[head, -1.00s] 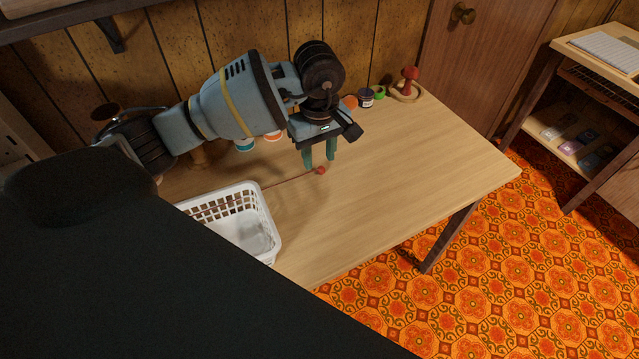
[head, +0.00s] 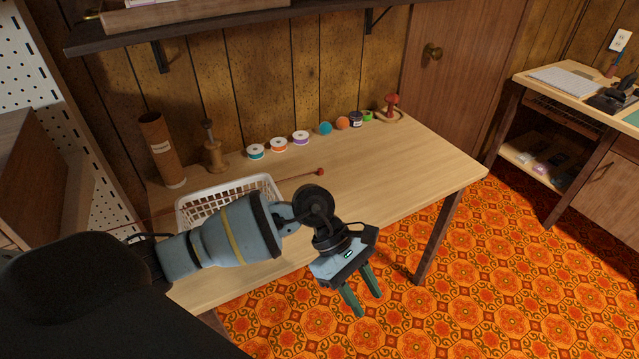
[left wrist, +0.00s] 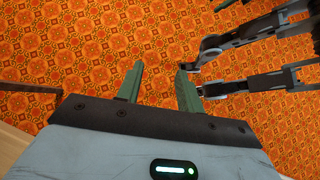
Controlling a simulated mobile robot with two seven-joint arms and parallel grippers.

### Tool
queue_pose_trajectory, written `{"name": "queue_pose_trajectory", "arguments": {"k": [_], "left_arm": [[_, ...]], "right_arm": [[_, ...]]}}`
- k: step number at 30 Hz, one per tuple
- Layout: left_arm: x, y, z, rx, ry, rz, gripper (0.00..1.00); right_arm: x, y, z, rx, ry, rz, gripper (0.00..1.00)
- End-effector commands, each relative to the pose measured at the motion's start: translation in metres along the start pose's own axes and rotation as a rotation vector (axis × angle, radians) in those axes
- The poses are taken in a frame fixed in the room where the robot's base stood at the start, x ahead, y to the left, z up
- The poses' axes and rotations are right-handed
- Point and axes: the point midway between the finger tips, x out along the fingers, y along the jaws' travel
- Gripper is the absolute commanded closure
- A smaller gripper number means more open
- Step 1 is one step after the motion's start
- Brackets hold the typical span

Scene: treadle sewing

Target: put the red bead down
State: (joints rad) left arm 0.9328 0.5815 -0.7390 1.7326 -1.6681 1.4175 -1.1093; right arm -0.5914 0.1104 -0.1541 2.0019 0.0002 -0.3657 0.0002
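The red bead (head: 320,172) rests on the wooden table (head: 400,180), right of and behind the white basket. A thin dark line, like a rod or cord, runs from the bead leftward toward the basket. My left gripper (head: 369,305) is open and empty, in front of the table's front edge and over the floor, well apart from the bead. In the left wrist view its two green fingers (left wrist: 160,70) stand apart with only patterned carpet between them. My right gripper is not seen.
A white basket (head: 270,183) stands on the table, partly hidden by my left arm. Several thread spools and small balls line the back, with a cardboard tube (head: 162,150) at left and a red mushroom-shaped thing (head: 391,104) at right. The table's right half is clear.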

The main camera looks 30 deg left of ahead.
Motion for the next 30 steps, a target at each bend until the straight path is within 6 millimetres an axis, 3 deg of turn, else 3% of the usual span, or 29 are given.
{"name": "queue_pose_trajectory", "arguments": {"k": [1, 4, 7, 11, 14, 17, 20, 24, 25, 30], "left_arm": [[0.018, -0.01, 0.017, -0.082, -0.132, 0.004, 0.63], [0.039, -0.022, 0.052, -0.285, -0.404, 0.015, 0.63], [0.047, -0.029, 0.079, -0.535, -0.677, 0.017, 0.63], [0.043, -0.031, 0.092, -0.909, -1.012, 0.005, 0.63], [0.037, -0.03, 0.08, -1.227, -1.253, -0.009, 0.63], [0.035, -0.035, 0.051, -1.566, -1.478, -0.027, 0.63], [0.04, -0.049, 0.01, -1.92, -1.689, -0.045, 0.63], [0.063, -0.094, -0.058, -2.432, -1.96, -0.057, 0.63], [0.069, -0.108, -0.072, 2.381, 1.887, 0.054, 0.63], [0.109, -0.197, -0.13, 1.968, 1.442, 0.021, 0.63]], "right_arm": [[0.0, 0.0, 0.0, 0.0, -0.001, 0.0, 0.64], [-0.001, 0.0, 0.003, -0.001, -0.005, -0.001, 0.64], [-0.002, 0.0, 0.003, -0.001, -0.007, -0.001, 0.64], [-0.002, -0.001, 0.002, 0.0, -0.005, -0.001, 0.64], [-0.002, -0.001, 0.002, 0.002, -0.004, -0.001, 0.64], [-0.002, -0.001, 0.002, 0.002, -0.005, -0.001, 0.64], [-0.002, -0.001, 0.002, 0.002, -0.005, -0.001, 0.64], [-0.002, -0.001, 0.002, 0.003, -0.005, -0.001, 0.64], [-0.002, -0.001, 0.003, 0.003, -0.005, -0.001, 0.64], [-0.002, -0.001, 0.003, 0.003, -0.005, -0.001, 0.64]]}}
